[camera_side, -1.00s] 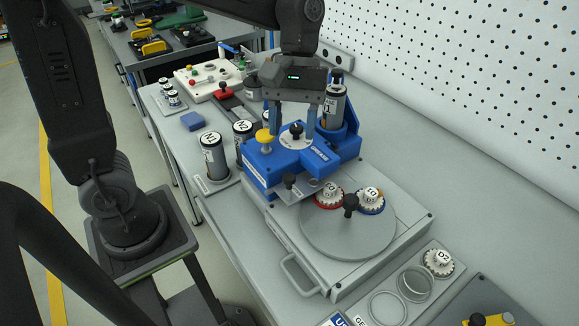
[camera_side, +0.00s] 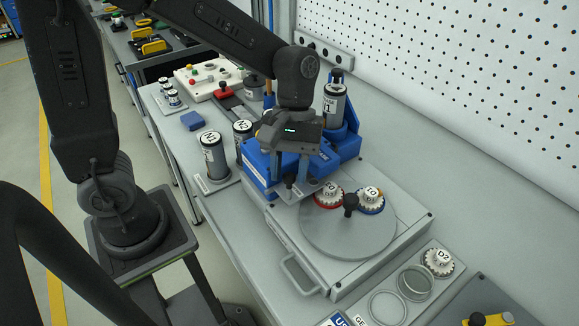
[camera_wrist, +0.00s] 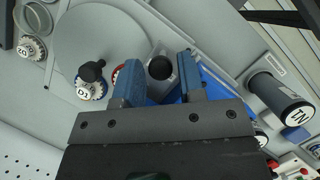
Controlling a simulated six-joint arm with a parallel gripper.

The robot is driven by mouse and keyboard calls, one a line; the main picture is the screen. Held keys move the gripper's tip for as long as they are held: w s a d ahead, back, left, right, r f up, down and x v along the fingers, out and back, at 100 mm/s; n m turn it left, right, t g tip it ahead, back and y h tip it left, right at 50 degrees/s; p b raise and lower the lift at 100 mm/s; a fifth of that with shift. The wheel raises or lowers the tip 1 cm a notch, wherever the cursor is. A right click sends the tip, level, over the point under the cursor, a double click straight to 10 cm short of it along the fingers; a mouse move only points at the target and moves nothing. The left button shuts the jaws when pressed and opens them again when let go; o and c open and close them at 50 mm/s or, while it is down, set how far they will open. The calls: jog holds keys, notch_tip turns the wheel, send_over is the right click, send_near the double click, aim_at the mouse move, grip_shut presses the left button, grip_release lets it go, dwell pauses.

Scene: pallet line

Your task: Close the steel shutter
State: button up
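The steel shutter (camera_side: 291,197) is a small grey plate at the front edge of the blue housing (camera_side: 253,160). Its round black knob shows in the wrist view (camera_wrist: 160,68). The plate reaches toward the red-rimmed gear (camera_side: 328,195) on the grey disc (camera_side: 345,238). My gripper (camera_side: 289,177) is open, low over the plate. In the wrist view its two blue fingers (camera_wrist: 158,76) stand on either side of the knob, with small gaps showing. My gripper hides most of the housing top and part of the shutter in the side view.
A blue-rimmed gear (camera_side: 370,200) and a black knob (camera_side: 351,203) stand on the disc. A labelled cylinder (camera_side: 334,103) stands upright behind the housing. Cylinders N1 (camera_side: 214,158) and N2 (camera_side: 243,132) stand to the left.

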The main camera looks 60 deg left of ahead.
aim_at(303, 189)
grip_shut()
jog(key=shift+w, duration=1.55)
jog(key=shift+r, duration=0.1)
jog(key=shift+o, duration=1.4)
grip_release()
